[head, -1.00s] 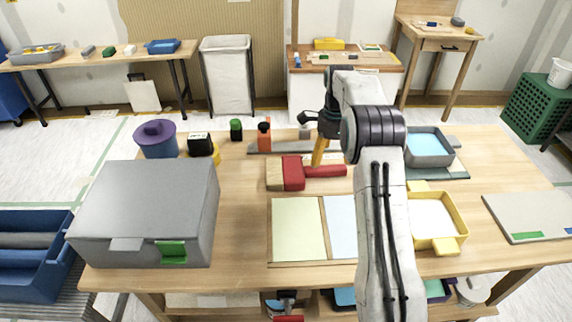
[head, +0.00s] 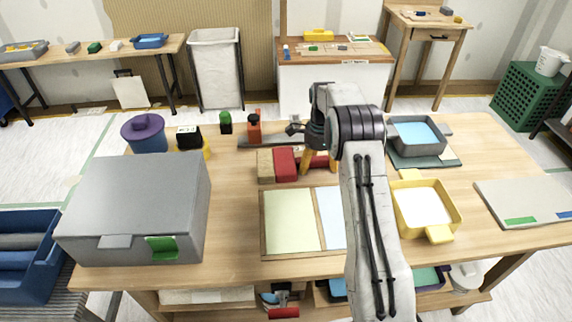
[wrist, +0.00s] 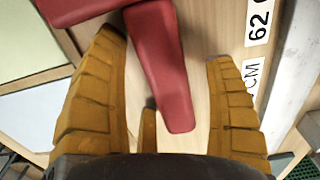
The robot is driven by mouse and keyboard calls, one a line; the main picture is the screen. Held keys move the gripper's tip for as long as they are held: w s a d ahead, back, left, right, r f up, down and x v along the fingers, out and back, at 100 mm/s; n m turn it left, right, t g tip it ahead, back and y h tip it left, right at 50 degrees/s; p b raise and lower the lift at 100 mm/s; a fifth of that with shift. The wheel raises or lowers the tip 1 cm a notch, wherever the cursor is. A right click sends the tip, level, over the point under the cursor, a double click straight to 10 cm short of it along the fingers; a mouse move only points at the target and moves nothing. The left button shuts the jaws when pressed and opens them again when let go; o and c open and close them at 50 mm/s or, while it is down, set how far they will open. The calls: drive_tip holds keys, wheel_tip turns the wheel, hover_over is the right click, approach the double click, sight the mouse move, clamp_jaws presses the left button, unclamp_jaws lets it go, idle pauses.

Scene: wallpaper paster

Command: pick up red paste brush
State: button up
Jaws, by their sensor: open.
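The red paste brush (head: 286,163) lies on the wooden table, with its tan bristles to the left and its red handle to the right. My gripper (head: 318,166) is over the handle and hides part of it in the head view. In the wrist view, the red handle (wrist: 161,75) reaches down between the two spread yellow-brown fingers of my gripper (wrist: 165,70). The fingers stand apart on either side of the handle, with a gap to each. The handle's end is in the space between them.
A grey metal straightedge (head: 265,141) lies behind the brush. A board with pale green and blue sheets (head: 290,222) lies in front. A yellow tray (head: 452,212) and a grey tray (head: 400,147) are at right. A large grey box (head: 135,195) fills the left.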

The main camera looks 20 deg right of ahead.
drive_tip(key=c, duration=1.3)
drive_tip(key=shift+r, duration=0.2)
drive_tip(key=shift+r, duration=0.55)
drive_tip(key=r, duration=0.3)
drive_tip(key=shift+s+d+r, duration=0.1)
drive_tip(key=shift+s+d, duration=0.05)
drive_tip(key=shift+d, duration=0.15)
drive_tip(key=s+d+r, duration=0.6)
drive_tip(key=s+d, duration=0.1)
drive_tip(key=d, duration=0.1)
drive_tip(key=shift+d+r, duration=0.2)
drive_tip(key=shift+d, duration=0.05)
